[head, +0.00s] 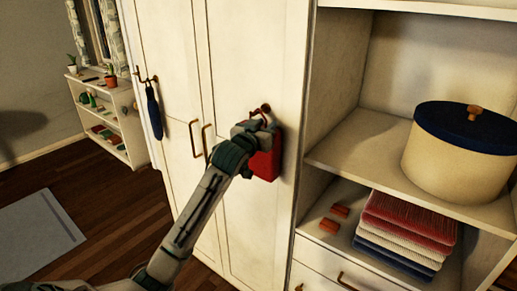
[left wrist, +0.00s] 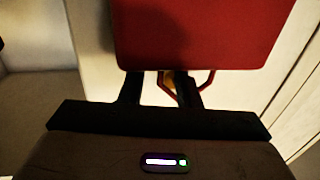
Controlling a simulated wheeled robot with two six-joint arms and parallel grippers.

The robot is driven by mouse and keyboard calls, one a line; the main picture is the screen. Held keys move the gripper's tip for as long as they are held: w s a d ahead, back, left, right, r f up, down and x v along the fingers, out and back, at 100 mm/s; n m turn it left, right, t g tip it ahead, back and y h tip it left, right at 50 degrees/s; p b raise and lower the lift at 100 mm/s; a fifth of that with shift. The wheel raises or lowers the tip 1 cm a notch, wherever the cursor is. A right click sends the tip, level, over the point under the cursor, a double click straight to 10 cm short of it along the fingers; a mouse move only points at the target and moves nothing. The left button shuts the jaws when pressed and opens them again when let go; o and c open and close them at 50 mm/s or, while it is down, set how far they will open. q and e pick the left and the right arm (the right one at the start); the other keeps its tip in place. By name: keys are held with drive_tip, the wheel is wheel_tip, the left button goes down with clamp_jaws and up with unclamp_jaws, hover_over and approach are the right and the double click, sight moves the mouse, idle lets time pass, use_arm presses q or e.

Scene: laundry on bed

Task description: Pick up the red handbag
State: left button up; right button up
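The red handbag (head: 264,164) hangs by its handle from a hook on the white wardrobe door. My left gripper (head: 255,127) is at the bag's top, by the handle, and partly covers the bag in the head view. In the left wrist view the red bag body (left wrist: 200,35) fills the top, with its thin red handle loop (left wrist: 208,82) below it. The two dark fingers of the left gripper (left wrist: 160,90) stand apart, with part of the handle showing between them. Contact with the handle cannot be told. My right gripper is in neither view.
The wardrobe door (head: 253,230) stands close behind the bag. At right, open shelves hold a round blue-lidded box (head: 455,165) and folded cloths (head: 405,230). A dark blue item (head: 154,112) hangs on the door further left.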

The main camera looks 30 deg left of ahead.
use_arm(q)
clamp_jaws()
drive_tip(key=shift+r, duration=0.1)
idle(1.2)
